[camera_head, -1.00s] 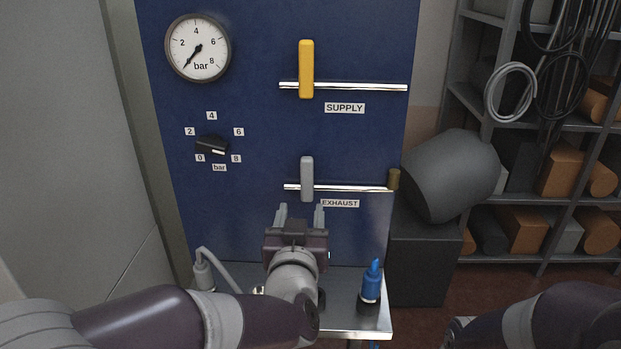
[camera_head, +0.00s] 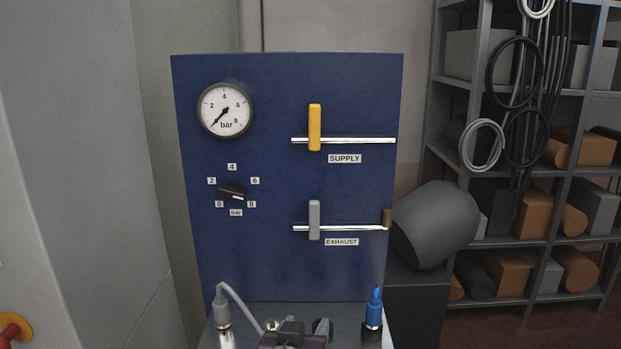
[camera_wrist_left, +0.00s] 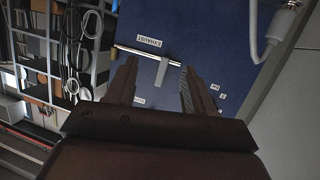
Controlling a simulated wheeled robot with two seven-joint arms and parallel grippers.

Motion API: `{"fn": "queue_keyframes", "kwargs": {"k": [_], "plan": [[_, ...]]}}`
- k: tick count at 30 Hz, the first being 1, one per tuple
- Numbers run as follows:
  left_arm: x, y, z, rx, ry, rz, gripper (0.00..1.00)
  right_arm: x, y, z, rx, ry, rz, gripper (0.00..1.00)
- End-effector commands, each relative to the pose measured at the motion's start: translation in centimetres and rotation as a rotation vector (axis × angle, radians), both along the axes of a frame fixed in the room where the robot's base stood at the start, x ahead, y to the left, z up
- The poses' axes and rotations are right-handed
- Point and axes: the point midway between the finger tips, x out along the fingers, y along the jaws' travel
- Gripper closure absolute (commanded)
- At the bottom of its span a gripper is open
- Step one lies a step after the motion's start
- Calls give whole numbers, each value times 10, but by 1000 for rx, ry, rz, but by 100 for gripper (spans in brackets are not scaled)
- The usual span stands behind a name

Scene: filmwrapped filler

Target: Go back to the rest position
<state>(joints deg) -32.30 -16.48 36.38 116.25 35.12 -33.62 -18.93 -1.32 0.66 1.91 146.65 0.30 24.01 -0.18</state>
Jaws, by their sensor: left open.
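My left gripper (camera_head: 296,330) shows at the bottom edge of the head view, low in front of the blue panel (camera_head: 270,270). In the left wrist view its two fingers (camera_wrist_left: 160,88) are apart with nothing between them. Beyond them, the grey exhaust handle (camera_wrist_left: 162,70) stands across its bright rail, clear of the fingers. In the head view the grey exhaust handle (camera_head: 314,220) and the yellow supply handle (camera_head: 314,127) are both upright across their rails, toward the left ends. My right gripper is not in view.
A pressure gauge (camera_head: 225,110) and a black knob (camera_head: 232,193) are on the panel's left. A blue-topped fitting (camera_head: 374,308) and a grey hose connector (camera_head: 221,308) stand on the shelf below. A dark rounded tank (camera_head: 436,226) and loaded shelving (camera_head: 480,190) stand right.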

Motion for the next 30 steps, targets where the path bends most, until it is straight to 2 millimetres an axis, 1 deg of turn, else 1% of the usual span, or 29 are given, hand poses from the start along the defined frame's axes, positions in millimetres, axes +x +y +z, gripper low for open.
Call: {"fn": "queue_keyframes", "kwargs": {"k": [2,4,6,8,9,11,12,14,15,17,18,21,30], "plan": [[-12,-4,-21,14,105,-54,47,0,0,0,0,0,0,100],[-27,-3,-45,36,226,-100,47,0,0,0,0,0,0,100],[-45,6,-70,67,364,-129,47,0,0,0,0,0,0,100],[-64,20,-92,101,494,-140,47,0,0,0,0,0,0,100],[-77,32,-106,123,584,-141,47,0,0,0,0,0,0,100],[-100,54,-125,162,725,-126,47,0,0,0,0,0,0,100],[-117,72,-136,189,821,-110,47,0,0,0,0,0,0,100],[-143,100,-148,225,959,-72,47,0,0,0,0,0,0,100],[-158,120,-154,244,1039,-42,47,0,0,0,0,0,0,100],[-174,146,-159,260,1122,4,47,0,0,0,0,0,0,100],[-176,159,-160,250,1140,40,47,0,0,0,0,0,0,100],[-173,173,-161,214,1148,95,47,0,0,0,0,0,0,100],[-172,175,-161,209,1146,101,47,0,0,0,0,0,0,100]]}}
